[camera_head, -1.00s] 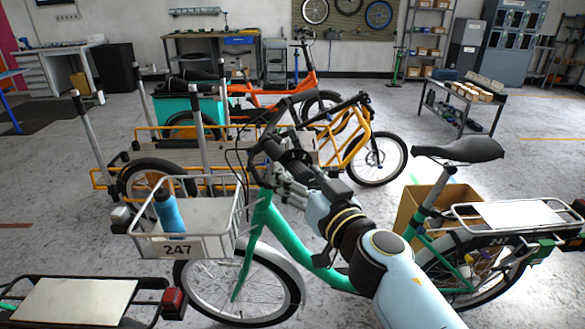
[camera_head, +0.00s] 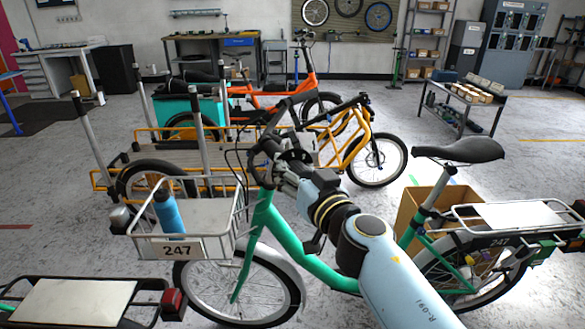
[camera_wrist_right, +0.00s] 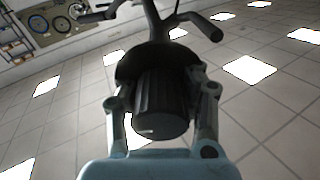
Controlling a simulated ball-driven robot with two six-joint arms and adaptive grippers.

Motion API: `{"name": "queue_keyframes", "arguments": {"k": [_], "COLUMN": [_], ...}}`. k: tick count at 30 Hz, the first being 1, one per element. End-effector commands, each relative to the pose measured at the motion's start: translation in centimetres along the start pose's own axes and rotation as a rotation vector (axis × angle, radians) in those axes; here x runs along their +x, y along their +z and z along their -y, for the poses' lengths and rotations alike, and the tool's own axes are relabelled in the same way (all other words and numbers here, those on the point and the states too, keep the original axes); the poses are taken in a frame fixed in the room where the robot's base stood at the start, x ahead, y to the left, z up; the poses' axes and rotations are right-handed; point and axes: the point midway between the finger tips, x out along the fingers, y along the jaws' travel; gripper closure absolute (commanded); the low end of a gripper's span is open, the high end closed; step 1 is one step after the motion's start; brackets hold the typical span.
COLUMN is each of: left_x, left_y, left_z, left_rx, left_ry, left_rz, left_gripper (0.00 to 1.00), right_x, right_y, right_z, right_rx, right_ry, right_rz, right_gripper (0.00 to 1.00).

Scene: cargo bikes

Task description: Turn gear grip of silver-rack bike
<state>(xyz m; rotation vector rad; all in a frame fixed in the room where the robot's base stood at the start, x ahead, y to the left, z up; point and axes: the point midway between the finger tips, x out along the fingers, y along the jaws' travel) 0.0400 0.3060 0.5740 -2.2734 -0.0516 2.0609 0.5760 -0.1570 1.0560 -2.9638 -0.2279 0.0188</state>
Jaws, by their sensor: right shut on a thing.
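The green bike (camera_head: 265,222) stands across the middle, with a silver rear rack (camera_head: 545,208) at right and its handlebar towards my right arm. My right gripper (camera_head: 280,163) is at the near handlebar end. In the right wrist view, a dark ribbed gear grip (camera_wrist_right: 160,100) sits between the two fingers of the right gripper (camera_wrist_right: 162,88), which are shut on its sides. The grip's round end faces the camera. The handlebar and stem rise behind it. In the head view the gripper mostly hides the grip. My left gripper is not in view.
A white front basket (camera_head: 205,245) marked 247 holds a blue bottle (camera_head: 169,213). A yellow cargo bike (camera_head: 350,140) and an orange bike (camera_head: 300,80) stand behind. A black rack (camera_head: 150,300) is at lower left. A cardboard box (camera_head: 432,203) stands behind the green frame.

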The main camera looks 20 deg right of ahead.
Motion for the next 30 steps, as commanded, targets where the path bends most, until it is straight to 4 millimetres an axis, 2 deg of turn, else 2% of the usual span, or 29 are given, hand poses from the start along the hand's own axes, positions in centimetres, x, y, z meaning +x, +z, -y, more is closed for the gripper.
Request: {"name": "queue_keyframes", "arguments": {"k": [8, 14, 30], "left_x": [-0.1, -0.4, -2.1], "left_y": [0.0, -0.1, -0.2], "left_z": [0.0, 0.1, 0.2], "left_rx": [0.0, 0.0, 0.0], "left_ry": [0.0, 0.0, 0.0], "left_rz": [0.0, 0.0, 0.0], "left_gripper": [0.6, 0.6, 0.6], "right_x": [0.0, 0.0, 0.0], "right_y": [0.0, 0.0, 0.0], "right_z": [0.0, 0.0, 0.0], "right_rx": [-0.018, -0.099, -0.569], "right_ry": [-0.001, -0.006, -0.028], "right_rz": [0.001, 0.002, 0.002], "right_gripper": [0.99, 0.99, 0.99]}}
